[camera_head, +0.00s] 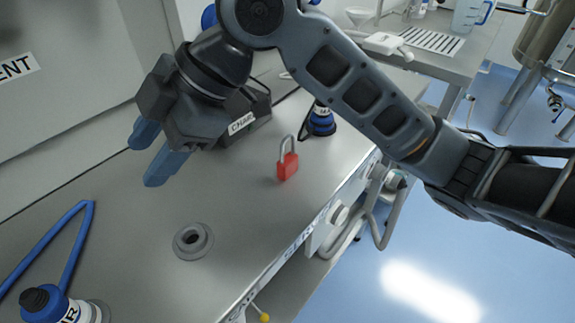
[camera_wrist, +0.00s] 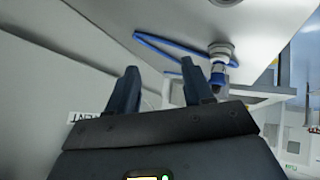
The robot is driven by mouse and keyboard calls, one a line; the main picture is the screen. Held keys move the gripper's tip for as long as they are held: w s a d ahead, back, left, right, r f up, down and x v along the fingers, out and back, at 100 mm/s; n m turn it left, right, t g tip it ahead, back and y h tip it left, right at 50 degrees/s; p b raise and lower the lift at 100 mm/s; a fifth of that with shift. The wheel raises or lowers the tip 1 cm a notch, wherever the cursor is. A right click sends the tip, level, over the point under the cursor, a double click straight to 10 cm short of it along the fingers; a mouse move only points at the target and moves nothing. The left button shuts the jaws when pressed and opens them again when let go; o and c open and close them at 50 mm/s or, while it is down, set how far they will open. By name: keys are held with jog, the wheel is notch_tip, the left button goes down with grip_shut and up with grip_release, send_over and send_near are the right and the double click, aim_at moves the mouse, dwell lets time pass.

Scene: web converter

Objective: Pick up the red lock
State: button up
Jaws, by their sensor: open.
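The red lock (camera_head: 287,166) is a small red padlock with a grey shackle. It stands upright on the grey metal bench top (camera_head: 130,235) in the head view, right of and a little below my gripper. My gripper (camera_head: 155,158) is open and empty, with two blue fingertips apart above the bench, left of the lock. In the wrist view my gripper (camera_wrist: 162,85) shows two dark fingers with a gap between them. The lock does not show in the wrist view.
A blue and white fitting (camera_head: 320,120) with a dark loop stands just behind the lock. A ring-shaped port (camera_head: 193,241) is on the bench in front. A blue-handled fitting (camera_head: 60,305) is at lower left. A grey wall panel (camera_head: 60,90) bounds the bench's left side.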

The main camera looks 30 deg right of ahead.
jog(key=d+f+n+g+h, duration=0.2)
jog(key=d+h, duration=0.3)
jog(key=d, duration=0.5)
jog(key=g+h+b, duration=0.1)
jog(key=h, duration=0.2)
send_over(286, 160)
jog(key=shift+w+a+f, duration=0.15)
jog(key=shift+a, duration=0.2)
jog(key=shift+d+f, duration=0.15)
jog(key=shift+f, duration=0.1)
jog(key=f, duration=0.7)
jog(key=shift+d+f, duration=0.1)
jog(key=shift+d, duration=0.15)
jog(key=shift+c, duration=0.2)
grip_shut()
